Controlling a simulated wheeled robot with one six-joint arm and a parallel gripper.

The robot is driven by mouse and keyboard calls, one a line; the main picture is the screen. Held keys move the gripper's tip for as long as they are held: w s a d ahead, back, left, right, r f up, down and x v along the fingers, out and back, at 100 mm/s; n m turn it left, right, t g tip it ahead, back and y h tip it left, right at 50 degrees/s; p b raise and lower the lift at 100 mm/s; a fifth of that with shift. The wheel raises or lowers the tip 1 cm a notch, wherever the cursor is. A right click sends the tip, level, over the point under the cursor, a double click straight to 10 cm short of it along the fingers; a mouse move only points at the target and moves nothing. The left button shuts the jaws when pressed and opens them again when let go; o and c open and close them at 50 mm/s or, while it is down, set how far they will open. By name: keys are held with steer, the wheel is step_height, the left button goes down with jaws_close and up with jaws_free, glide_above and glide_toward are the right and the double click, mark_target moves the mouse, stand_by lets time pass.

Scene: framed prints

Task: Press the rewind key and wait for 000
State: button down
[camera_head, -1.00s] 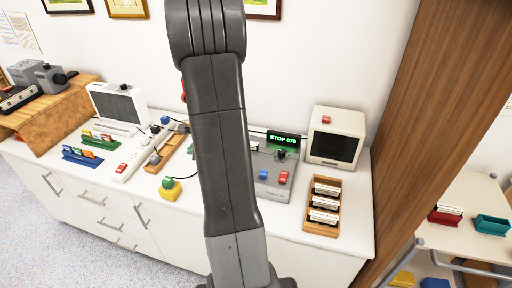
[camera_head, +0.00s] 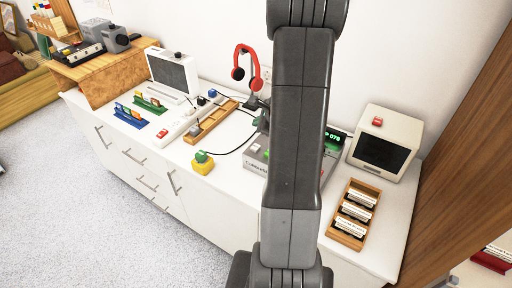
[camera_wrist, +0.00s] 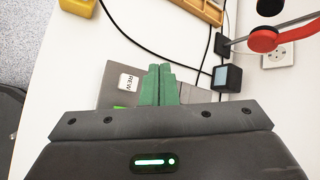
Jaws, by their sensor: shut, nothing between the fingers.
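The grey tape deck (camera_head: 254,160) stands on the white counter, mostly hidden behind my arm in the head view. Its green display (camera_head: 334,138) is partly covered; "P 078" can be read. In the wrist view, a white key marked REW (camera_wrist: 128,82) lies on the deck (camera_wrist: 108,97), just left of my fingertips. A green key (camera_wrist: 118,107) shows partly below it, cut off by my gripper body. My gripper (camera_wrist: 159,70) is shut and empty, its green fingers together over the deck beside the REW key. I cannot tell whether the tips touch the deck.
Red headphones (camera_head: 252,62) hang on a stand behind the deck, near a small dark cube (camera_wrist: 227,78). A yellow block with a green button (camera_head: 203,162) stands left. A cream monitor (camera_head: 385,142) and wooden label tray (camera_head: 350,214) stand right. Cables cross the counter.

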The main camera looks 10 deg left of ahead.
steer(key=b, duration=0.7)
glide_toward(255, 145)
steer(key=shift+w+a+f, duration=0.45)
steer(key=shift+w+a, duration=0.05)
steer(key=shift+a, duration=0.2)
steer(key=shift+w+a+f, duration=0.5)
steer(key=shift+w+a, duration=0.05)
steer(key=shift+a, duration=0.15)
steer(key=shift+w+a+f, duration=0.45)
steer(key=shift+w+a, duration=0.05)
steer(key=shift+a, duration=0.2)
steer(key=shift+f, duration=0.1)
steer(key=shift+f+b, duration=0.3)
steer(key=shift+b, duration=0.25)
steer(key=shift+f+b, duration=0.85)
stand_by(0.5)
steer(key=shift+r+p, duration=1.1)
steer(key=shift+r, duration=0.2)
steer(key=shift+r+p, duration=2)
steer(key=shift+r, duration=0.5)
